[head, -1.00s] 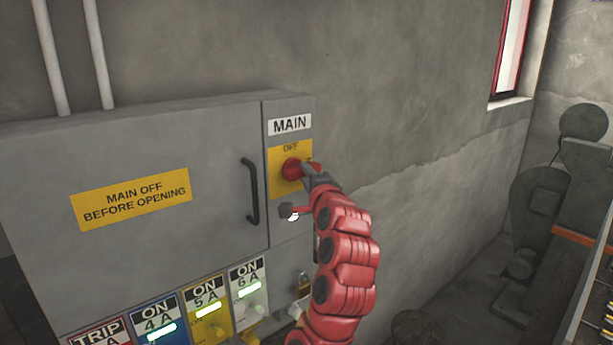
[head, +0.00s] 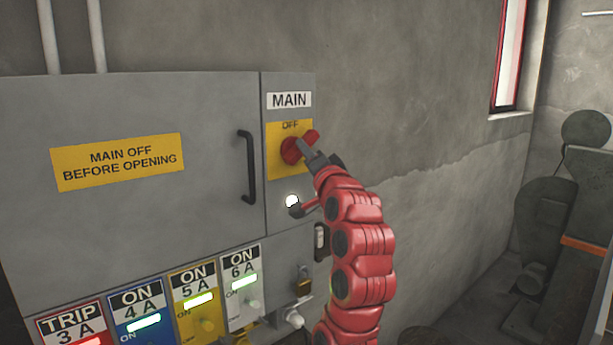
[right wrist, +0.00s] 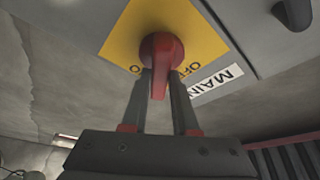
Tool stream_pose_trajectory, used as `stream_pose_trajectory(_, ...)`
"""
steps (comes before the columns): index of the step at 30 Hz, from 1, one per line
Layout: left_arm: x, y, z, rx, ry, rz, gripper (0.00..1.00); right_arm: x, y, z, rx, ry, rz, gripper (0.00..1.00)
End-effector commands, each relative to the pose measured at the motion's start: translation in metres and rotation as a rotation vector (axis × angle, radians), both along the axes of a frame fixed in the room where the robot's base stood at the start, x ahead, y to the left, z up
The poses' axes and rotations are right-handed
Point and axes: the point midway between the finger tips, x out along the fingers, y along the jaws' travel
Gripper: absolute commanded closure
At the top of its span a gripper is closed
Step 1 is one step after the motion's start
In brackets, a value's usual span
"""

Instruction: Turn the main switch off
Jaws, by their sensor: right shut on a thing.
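The main switch is a red rotary knob (head: 292,151) on a yellow plate (head: 273,166) under the MAIN label, on the right section of the grey cabinet. Its handle points up and to the right, between the OFF mark at the top and the right side. It also shows in the right wrist view as a red knob (right wrist: 162,48) with its handle between two dark fingers. My right gripper (head: 308,150) is shut on this handle; it partly hides the plate's right edge. My left gripper is not in view.
A lit white lamp (head: 292,201) sits below the switch, close to my right wrist. A black door handle (head: 248,167) is to the left. Below are several breaker panels and a padlock (head: 304,282). A machine (head: 580,220) stands at the far right.

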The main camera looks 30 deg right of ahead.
Motion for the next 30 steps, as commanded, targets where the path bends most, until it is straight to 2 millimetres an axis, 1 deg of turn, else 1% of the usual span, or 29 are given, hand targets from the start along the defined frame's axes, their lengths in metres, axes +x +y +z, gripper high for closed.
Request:
stream_pose_trajectory(1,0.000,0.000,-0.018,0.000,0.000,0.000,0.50,-0.001,-0.001,-0.009,-0.045,-0.004,-0.002,1.00)
stream_pose_trajectory(15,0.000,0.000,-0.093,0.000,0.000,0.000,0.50,-0.001,-0.001,-0.007,-0.488,-0.037,-0.003,1.00)
stream_pose_trajectory(21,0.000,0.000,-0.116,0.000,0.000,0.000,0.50,0.000,0.000,-0.005,-0.661,-0.050,-0.003,1.00)
stream_pose_trajectory(30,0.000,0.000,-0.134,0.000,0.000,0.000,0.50,0.001,0.001,-0.003,-0.853,-0.063,0.001,1.00)
